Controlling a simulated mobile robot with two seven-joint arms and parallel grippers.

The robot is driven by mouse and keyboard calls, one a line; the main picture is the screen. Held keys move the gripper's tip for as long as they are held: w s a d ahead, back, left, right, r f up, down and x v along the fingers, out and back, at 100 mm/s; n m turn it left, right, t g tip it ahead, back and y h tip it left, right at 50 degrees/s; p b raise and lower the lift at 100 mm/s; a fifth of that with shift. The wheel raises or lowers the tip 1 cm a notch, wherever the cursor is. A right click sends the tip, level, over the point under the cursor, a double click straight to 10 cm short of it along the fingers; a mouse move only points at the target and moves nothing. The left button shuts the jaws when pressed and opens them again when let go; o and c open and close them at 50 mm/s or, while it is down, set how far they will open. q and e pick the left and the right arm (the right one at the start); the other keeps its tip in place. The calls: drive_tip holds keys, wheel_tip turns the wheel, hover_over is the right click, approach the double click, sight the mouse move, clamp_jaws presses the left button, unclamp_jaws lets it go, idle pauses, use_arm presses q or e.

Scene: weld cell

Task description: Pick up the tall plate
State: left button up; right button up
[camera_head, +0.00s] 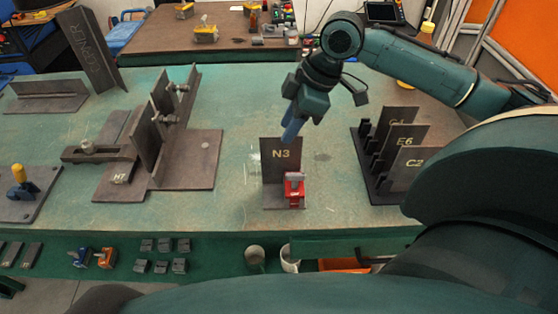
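Several dark plates stand upright, and I cannot tell by label which one is the tall plate. The plate marked N3 (281,152) stands on a small flat base at the middle front, with a red block-like piece (294,190) against its front. Plates marked E6 (404,142) and C2 (413,170), with another behind, stand in a dark rack (384,195) at the right. My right gripper (291,131) points down just above and behind the N3 plate's top edge, apparently apart from it. Its blue fingers overlap from this angle, so its opening is unclear. My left gripper is out of view.
A dark fixture (185,170) with upright plates and bolts stands left of centre, beside a clamp-like piece marked H7 (118,180). A tall lettered plate (88,50) leans at the back left. The green tabletop (235,100) is clear behind N3.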

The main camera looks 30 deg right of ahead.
hover_over(281, 161)
drive_tip(key=shift+f, duration=2.8)
drive_tip(key=shift+w+a, duration=0.25)
drive_tip(key=shift+w, duration=0.05)
drive_tip(key=shift+c, duration=0.3)
clamp_jaws()
drive_tip(key=shift+r, duration=0.1)
